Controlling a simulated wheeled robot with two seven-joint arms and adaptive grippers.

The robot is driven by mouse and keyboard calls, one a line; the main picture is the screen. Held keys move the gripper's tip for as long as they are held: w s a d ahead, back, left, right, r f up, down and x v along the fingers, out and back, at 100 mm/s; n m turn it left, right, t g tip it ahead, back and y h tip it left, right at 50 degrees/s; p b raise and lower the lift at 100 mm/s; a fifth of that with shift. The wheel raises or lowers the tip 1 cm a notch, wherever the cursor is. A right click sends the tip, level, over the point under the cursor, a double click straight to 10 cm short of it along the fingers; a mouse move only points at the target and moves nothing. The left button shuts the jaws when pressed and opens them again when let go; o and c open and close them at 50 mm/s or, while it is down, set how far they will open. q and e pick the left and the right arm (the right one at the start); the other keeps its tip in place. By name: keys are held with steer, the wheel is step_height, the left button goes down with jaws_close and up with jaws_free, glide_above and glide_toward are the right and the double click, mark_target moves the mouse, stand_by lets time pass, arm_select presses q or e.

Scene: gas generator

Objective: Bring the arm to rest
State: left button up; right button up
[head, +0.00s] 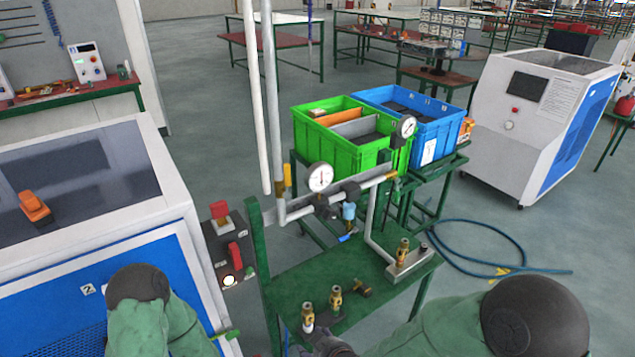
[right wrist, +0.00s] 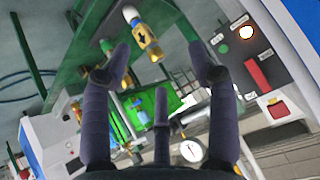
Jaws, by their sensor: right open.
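My right gripper (head: 330,344) shows only partly, as a dark shape at the bottom edge of the head view, by the front of the green stand (head: 330,270). In the right wrist view its fingers (right wrist: 163,62) are spread apart with nothing between them. A brass fitting with a black arrow (right wrist: 146,38) lies just past the fingertips, apart from them. Brass fittings (head: 308,317) and (head: 336,300) stand upright on the stand near the gripper. My left arm shows at the lower left of the head view, but its gripper is out of the picture.
A control box (head: 228,250) with red switches and a lit button is left of the stand. Pipes with pressure gauges (head: 320,177) rise over it. Green (head: 340,150) and blue (head: 435,135) crates stand behind. A blue hose (head: 490,250) lies on the floor at right.

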steer(key=s+d+f+m+g, duration=0.3)
steer(key=s+d+f, duration=0.2)
steer(key=f, duration=0.5)
steer(key=s+d+f+m+g, duration=0.3)
steer(key=s+d+f+g, duration=0.1)
steer(key=s+f, duration=0.5)
steer(key=shift+d+f+h, duration=0.4)
steer(key=shift+d+f, duration=0.2)
steer(key=shift+f, duration=0.3)
